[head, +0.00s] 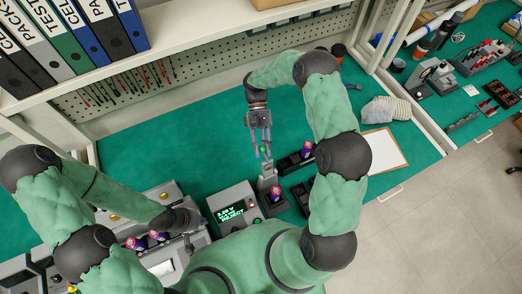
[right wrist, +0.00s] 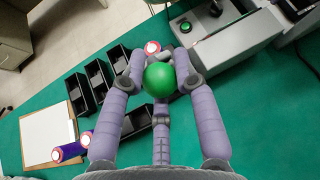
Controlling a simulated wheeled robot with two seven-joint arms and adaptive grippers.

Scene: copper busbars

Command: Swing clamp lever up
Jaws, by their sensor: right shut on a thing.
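The clamp lever's green ball knob (right wrist: 160,79) sits between the fingertips of my right gripper (right wrist: 162,72) in the right wrist view. The fingers are shut on it. In the head view my right gripper (head: 265,149) points down over the grey clamp fixture (head: 268,181), and the knob shows small between its fingers. The lever's rod is mostly hidden by the gripper. My left gripper (head: 187,222) is low at the left, by the grey bench equipment; its jaws are too small and covered to read.
A tester (head: 233,208) with a lit green display stands left of the clamp. A purple cell (head: 275,193) stands just in front of the clamp. Black bins (right wrist: 90,83) and a clipboard (head: 383,150) lie to the right. Green mat is clear behind and left.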

